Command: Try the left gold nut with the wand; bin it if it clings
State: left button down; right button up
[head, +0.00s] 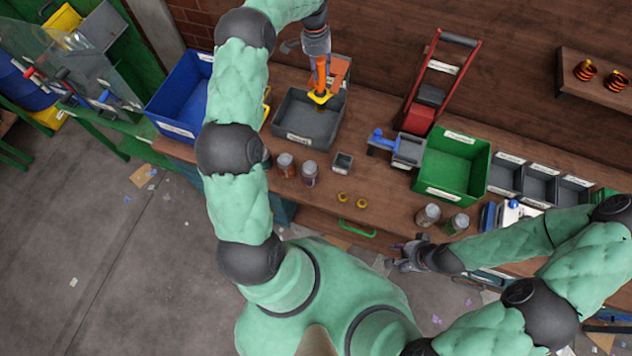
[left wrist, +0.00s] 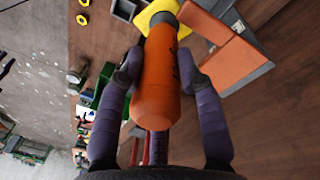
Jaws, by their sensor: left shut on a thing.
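The wand's orange handle (head: 321,76) is upright, with a yellow collar (head: 320,97) below it. My left gripper (head: 319,60) is shut on the handle, which lies between the fingers in the left wrist view (left wrist: 156,95). The wand is over or in the grey tray (head: 285,121); its lower end is hidden. The left gold nut (head: 342,197) lies on the bench beside a second gold nut (head: 362,203). Both nuts are well apart from the wand. My right gripper (head: 404,258) is empty at the bench's front edge, its fingers apart.
A blue bin (head: 178,132) stands left of the grey tray, and a green bin (head: 443,190) to the right. A small grey cup (head: 343,163) and two jars (head: 297,170) stand behind the nuts. An orange panel (head: 339,70) is close beside the wand. Bare bench surrounds the nuts.

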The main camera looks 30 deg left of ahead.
pick_arm(q)
jog(key=w, duration=0.2)
jog(key=w+a+p, duration=0.1)
jog(key=w, duration=0.2)
jog(key=shift+a, duration=0.1)
dwell(0.8)
dwell(0.5)
jog(key=shift+r+p, duration=0.6)
jog(key=shift+r, duration=0.95)
jog(key=shift+f, duration=0.2)
dwell(0.8)
jog(key=shift+f+b, duration=0.8)
jog(key=shift+f, duration=0.5)
jog(key=shift+s, duration=0.1)
